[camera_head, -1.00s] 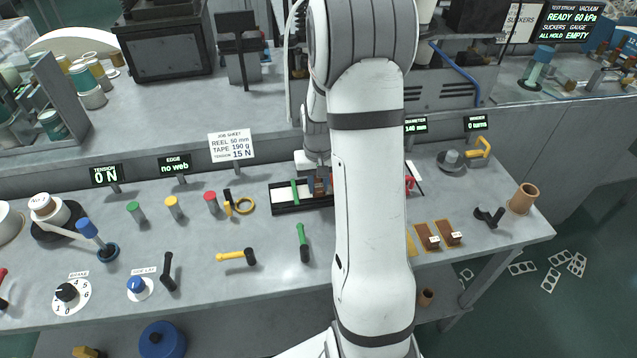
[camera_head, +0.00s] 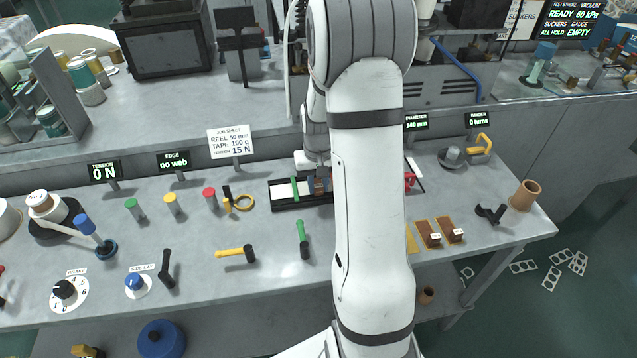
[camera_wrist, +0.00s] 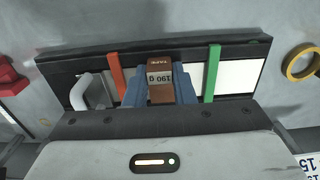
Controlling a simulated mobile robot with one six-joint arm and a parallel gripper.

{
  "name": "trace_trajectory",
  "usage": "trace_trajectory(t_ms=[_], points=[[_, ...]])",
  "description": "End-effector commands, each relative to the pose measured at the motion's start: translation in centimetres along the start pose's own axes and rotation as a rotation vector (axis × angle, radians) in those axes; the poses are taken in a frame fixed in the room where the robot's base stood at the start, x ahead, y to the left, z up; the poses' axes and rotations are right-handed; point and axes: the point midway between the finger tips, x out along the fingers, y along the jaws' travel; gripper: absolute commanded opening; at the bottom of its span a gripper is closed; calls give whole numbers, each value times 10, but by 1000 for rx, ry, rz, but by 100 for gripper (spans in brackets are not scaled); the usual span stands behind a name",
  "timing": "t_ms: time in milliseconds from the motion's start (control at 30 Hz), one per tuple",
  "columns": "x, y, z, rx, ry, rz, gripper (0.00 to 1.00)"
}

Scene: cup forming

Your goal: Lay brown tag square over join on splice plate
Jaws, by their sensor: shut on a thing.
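My gripper (camera_wrist: 160,88) is shut on the brown tag (camera_wrist: 160,66), a block marked "TAPE 190 g", between its two blue fingers. The tag is over the middle of the black splice plate (camera_wrist: 68,70); I cannot tell whether it touches. A white strip (camera_wrist: 236,78) lies along the plate, under a green bar (camera_wrist: 212,74) on one side and beside a red bar (camera_wrist: 117,74) on the other. The join is hidden behind the tag and fingers. In the head view the splice plate (camera_head: 285,206) is partly hidden by my arm, with the brown tag (camera_head: 319,186) at its edge.
A yellow tape ring (camera_head: 243,202) and colored knobs stand left of the plate. Green (camera_head: 303,238) and yellow (camera_head: 236,252) handles lie in front. Two brown blocks (camera_head: 431,234) (camera_head: 453,230) sit to the right. A job sheet sign (camera_head: 231,142) stands behind.

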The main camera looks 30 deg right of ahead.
Motion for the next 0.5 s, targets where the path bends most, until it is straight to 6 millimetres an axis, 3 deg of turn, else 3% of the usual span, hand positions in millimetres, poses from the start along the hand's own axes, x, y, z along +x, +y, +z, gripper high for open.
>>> trace_trajectory(t_ms=[67,100,367,500], points=[[0,0,0,0,0,0,1],[0,0,0,0,0,0,26],[0,0,0,0,0,0,47],[0,0,0,0,0,0,48]])
